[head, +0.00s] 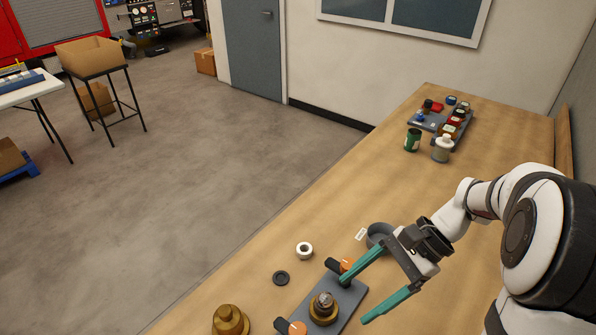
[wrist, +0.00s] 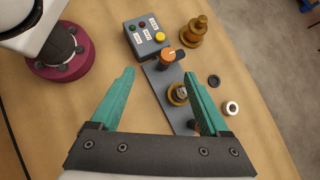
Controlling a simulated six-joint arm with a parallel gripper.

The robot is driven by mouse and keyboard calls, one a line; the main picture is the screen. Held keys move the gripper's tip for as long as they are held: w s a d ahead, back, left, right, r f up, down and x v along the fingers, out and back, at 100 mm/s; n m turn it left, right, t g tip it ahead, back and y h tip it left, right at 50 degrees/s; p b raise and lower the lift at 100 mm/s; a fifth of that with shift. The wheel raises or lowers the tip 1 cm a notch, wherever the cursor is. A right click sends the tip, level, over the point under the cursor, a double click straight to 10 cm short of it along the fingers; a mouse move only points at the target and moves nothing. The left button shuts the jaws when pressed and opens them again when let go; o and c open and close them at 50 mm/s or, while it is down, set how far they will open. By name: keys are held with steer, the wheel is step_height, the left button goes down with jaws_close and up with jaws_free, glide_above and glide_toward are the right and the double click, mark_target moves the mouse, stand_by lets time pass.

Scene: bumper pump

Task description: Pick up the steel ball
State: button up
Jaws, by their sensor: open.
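A small shiny grey rounded thing, which looks like the steel ball (head: 325,298), sits on a round brass fitting (head: 323,313) on a grey base plate (head: 348,302).
Orange-and-black knobs (head: 340,265) flank the fitting. A stepped brass piece (head: 230,320), black ring (head: 281,278) and white ring (head: 304,250) lie nearby. A grey dish (head: 378,233) is behind my gripper. A button box (wrist: 147,35) stands beyond the plate. Cans (head: 412,140) stand farther back.

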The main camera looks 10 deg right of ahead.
mark_target(331, 297)
steer(key=w+d+f+m+t+y, duration=0.45)
steer(key=d+f, duration=0.25)
steer(key=d, duration=0.3)
steer(key=shift+m+g+h, duration=0.35)
steer(key=shift+m+h, duration=0.1)
steer(key=x, duration=1.5)
steer(key=shift+f, duration=0.3)
jaws_close()
